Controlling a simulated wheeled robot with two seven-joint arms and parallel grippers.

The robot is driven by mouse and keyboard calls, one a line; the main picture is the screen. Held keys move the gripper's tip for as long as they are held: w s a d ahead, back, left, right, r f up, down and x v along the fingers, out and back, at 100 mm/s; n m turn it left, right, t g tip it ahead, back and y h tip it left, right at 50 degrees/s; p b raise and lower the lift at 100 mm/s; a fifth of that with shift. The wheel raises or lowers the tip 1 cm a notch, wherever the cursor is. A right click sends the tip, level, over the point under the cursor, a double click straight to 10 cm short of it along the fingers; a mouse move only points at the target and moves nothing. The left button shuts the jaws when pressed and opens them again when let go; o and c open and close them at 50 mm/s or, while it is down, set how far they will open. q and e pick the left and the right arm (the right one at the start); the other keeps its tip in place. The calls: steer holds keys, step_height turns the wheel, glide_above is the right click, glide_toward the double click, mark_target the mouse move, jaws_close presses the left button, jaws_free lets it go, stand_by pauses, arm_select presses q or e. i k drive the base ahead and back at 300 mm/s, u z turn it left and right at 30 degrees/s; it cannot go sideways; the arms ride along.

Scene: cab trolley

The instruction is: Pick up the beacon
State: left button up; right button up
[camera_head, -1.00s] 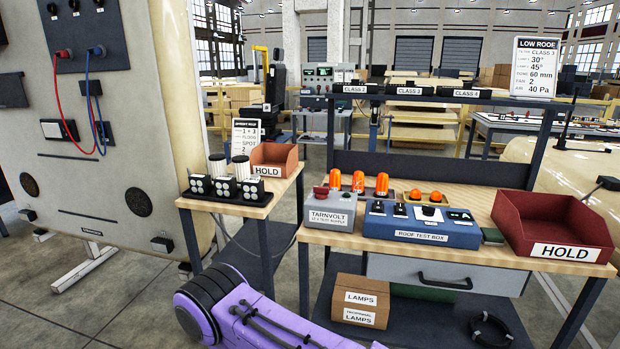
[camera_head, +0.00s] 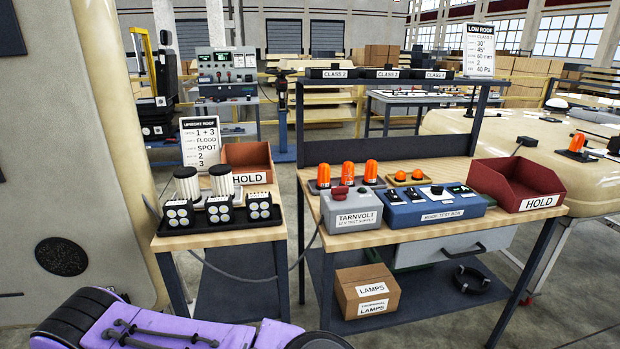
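Three tall orange beacons stand in a row at the back left of the workbench: the left one (camera_head: 323,176), the middle one (camera_head: 348,174) and the right one (camera_head: 371,173). Two low orange domes, one on the left (camera_head: 400,176) and one on the right (camera_head: 417,175), sit just right of them. Another orange beacon (camera_head: 577,143) is on the cream roof panel at the far right. A purple link of my arm crosses the bottom left. Neither gripper is in view, and nothing touches the beacons.
The grey Tarnvolt supply box (camera_head: 350,209) and blue roof test box (camera_head: 432,207) stand in front of the beacons. A red HOLD bin (camera_head: 518,184) is at the bench's right end. A smaller table (camera_head: 220,238) at left holds lamps and another HOLD bin (camera_head: 247,160). Class-labelled boxes sit on the shelf above.

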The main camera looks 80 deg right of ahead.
mark_target(324, 176)
steer(key=z, duration=2.15)
